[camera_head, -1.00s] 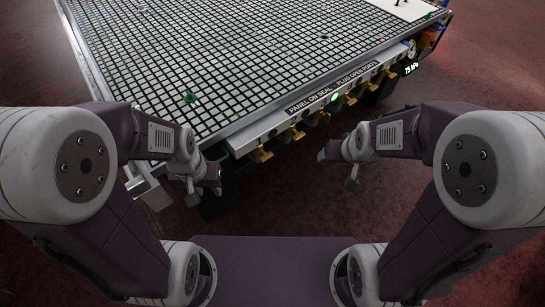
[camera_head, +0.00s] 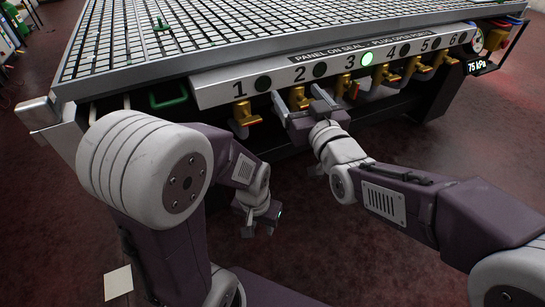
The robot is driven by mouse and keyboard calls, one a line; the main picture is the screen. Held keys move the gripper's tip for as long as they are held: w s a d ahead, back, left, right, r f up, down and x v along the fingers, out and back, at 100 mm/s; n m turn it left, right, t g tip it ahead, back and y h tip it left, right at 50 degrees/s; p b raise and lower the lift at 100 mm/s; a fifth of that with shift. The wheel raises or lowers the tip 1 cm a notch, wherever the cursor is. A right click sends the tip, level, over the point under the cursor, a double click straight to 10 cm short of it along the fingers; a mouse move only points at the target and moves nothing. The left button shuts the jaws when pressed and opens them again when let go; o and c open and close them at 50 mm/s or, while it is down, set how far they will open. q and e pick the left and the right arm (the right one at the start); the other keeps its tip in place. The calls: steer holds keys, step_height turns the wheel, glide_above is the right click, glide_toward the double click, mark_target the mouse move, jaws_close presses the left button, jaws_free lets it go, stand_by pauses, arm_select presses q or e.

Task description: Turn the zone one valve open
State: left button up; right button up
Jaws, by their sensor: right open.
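The zone one valve (camera_head: 242,112) is a yellow valve under the number 1 on the front panel (camera_head: 215,94) of the grid table. Its short handle sticks out low and to the right, and the dark lamp beside its number is unlit. My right gripper (camera_head: 301,100) is open. Its two fingers point up toward the panel, in front of the number 2 valve (camera_head: 298,96), right of the zone one valve and apart from it. I cannot tell whether it touches the number 2 valve. My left gripper (camera_head: 258,228) hangs low below the table; its jaw opening is unclear.
Several more yellow valves (camera_head: 388,80) line the panel to the right. The number 3 lamp (camera_head: 367,58) glows green. A green handle (camera_head: 168,97) is left of valve one. Open floor lies below.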

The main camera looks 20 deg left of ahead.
steer(key=n+g+y+b, duration=0.2)
steer(key=b, duration=0.5)
glide_toward(252, 122)
steer(key=w+a, duration=0.1)
steer(key=w, duration=0.1)
steer(key=p+x, duration=0.1)
steer(key=x, duration=0.2)
steer(key=p+x, duration=0.3)
steer(key=x, duration=0.2)
steer(key=shift+s+a+r, duration=0.1)
steer(key=shift+a, duration=0.6)
steer(key=c, duration=1.4)
arm_select(q)
step_height(252, 122, down, 6)
steer(key=shift+f, duration=0.2)
arm_select(e)
steer(key=shift+o, duration=0.2)
